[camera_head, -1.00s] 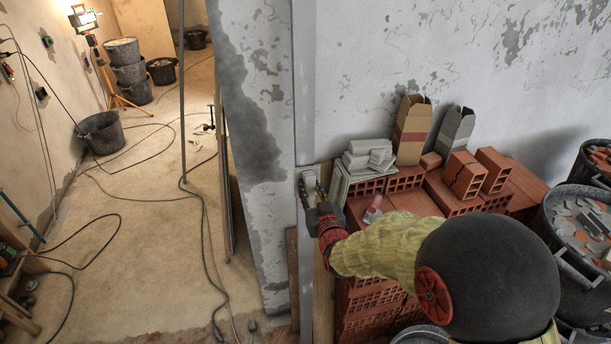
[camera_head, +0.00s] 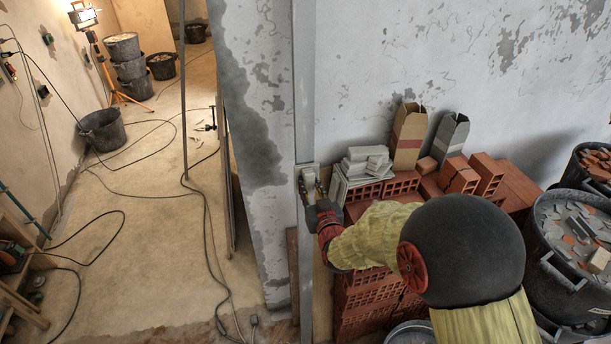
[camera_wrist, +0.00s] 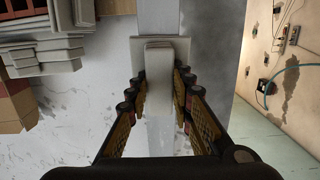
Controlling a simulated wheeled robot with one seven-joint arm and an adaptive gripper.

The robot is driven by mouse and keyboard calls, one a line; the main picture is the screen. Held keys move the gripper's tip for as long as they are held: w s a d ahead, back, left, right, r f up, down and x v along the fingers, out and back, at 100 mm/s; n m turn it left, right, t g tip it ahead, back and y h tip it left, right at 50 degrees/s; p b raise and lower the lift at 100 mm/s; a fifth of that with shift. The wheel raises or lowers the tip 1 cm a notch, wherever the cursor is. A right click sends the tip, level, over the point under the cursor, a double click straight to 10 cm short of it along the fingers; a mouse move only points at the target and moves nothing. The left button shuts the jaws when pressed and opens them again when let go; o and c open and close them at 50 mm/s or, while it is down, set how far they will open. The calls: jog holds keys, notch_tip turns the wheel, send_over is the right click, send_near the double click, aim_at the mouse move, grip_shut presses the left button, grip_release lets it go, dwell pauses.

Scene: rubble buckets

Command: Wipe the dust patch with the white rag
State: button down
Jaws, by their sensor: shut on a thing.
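My gripper (camera_head: 313,188) is at the grey upright strip at the wall's end, left of the brick stack. In the wrist view, my gripper (camera_wrist: 159,88) is shut on a pale folded block, which looks like the white rag (camera_wrist: 158,60). Its far end is against or very near a flat, square pale piece on the strip. I cannot tell whether they touch. The rag also shows as a small pale shape in the head view (camera_head: 309,174). I cannot pick out the dust patch for sure; a faint whitish area lies on the strip below the rag in the wrist view.
Red hollow bricks (camera_head: 370,290) and stacked pale tiles (camera_head: 362,166) stand just right of my gripper. Rubble buckets (camera_head: 550,262) stand at the far right. Left of the wall end is an open floor (camera_head: 130,240) with loose cables and black buckets (camera_head: 103,132).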

jog(key=shift+f, duration=0.1)
jog(key=shift+b+v, duration=0.4)
jog(key=shift+v, duration=1.65)
